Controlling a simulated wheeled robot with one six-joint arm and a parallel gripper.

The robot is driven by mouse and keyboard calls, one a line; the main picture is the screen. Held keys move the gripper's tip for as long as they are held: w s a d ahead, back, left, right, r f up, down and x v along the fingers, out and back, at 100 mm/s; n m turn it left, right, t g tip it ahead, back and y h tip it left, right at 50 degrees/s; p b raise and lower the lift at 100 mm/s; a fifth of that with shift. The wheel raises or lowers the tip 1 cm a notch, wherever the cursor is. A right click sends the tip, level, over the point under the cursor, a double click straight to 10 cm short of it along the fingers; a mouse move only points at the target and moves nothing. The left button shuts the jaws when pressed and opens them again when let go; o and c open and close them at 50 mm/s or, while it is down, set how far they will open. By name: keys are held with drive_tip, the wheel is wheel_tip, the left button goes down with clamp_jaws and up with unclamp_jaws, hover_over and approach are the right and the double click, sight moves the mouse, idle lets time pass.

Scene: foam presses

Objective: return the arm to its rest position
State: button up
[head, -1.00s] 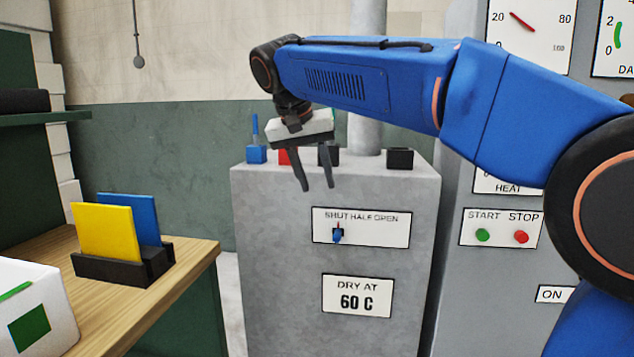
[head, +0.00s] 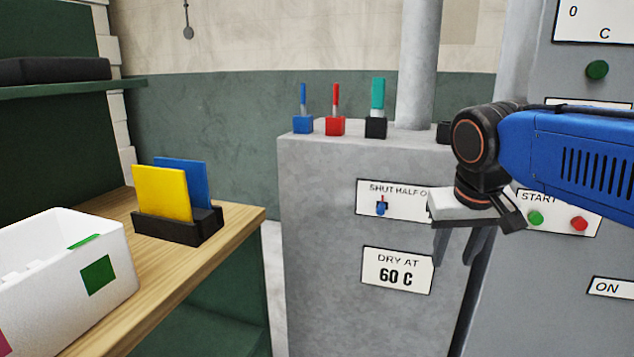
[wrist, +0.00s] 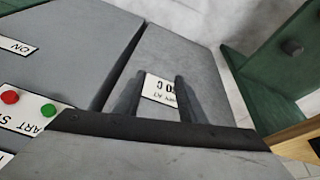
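My gripper (head: 458,247) hangs from my blue arm at the right of the head view, in front of the grey cabinet with the lever label. Its two dark fingers point down with a gap between them, and nothing shows between them. In the wrist view the two fingers (wrist: 156,100) stand apart, with the "DRY AT 60 C" sign (wrist: 162,90) seen between them. The fingers appear clear of the cabinet.
The grey cabinet (head: 320,220) carries blue (head: 303,124), red (head: 335,126) and black (head: 376,127) blocks with upright pieces. A wooden bench (head: 240,225) at left holds a rack with yellow (head: 162,192) and blue (head: 188,178) cards and a white box (head: 120,262).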

drive_tip(key=s+d+f, duration=0.1)
drive_tip(key=s+f, duration=0.5)
drive_tip(key=f, duration=0.1)
drive_tip(key=s+d+f+t+y, duration=0.1)
drive_tip(key=s+d+f, duration=0.1)
drive_tip(key=s+f, duration=0.4)
wheel_tip(320, 180, down, 2)
drive_tip(key=shift+s+d+f+n, duration=0.2)
drive_tip(key=shift+s+d+n, duration=0.05)
drive_tip(key=shift+s+n, duration=0.05)
